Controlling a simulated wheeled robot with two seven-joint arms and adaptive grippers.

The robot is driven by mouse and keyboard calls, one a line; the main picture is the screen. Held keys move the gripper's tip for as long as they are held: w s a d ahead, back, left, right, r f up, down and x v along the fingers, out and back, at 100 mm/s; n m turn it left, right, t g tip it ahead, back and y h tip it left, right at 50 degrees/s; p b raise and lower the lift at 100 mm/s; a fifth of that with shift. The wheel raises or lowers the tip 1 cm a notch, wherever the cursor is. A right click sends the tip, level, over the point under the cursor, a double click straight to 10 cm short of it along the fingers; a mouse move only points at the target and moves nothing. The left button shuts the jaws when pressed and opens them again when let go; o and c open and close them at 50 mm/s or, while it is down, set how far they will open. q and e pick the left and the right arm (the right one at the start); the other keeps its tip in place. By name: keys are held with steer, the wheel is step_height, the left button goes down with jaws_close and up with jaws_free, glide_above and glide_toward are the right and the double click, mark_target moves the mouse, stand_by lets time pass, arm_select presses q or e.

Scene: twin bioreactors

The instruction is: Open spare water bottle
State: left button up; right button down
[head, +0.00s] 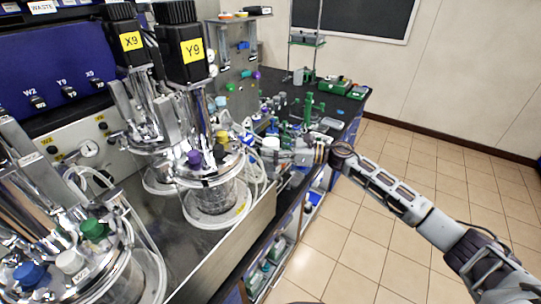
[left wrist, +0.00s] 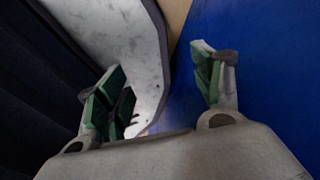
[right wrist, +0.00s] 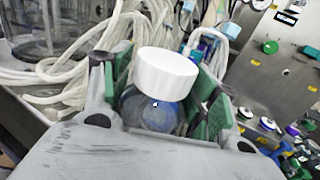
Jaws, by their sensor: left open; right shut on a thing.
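The water bottle (right wrist: 152,112), clear with a bluish body, has a ribbed white cap (right wrist: 166,72) seated on it in the right wrist view. My right gripper (right wrist: 160,97) is shut on the bottle, with its green pads on either side below the cap. In the head view my right gripper (head: 274,153) is small and reaches over the bench beside the Y9 vessel; the bottle is hard to make out there. My left gripper (left wrist: 162,85) is open and empty in the left wrist view, near a blue surface. It does not show in the head view.
The Y9 reactor vessel (head: 212,190) and pale tubing (right wrist: 75,82) are close to my right gripper. Green racks and small bottles crowd the bench behind. A steel panel with coloured knobs (right wrist: 270,47) stands to the right. The tiled floor (head: 400,190) is open.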

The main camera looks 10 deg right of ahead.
steer(key=shift+f, duration=1.35)
steer(key=shift+f, duration=0.2)
steer(key=shift+c, duration=2)
jaws_free()
steer(key=shift+r, duration=0.15)
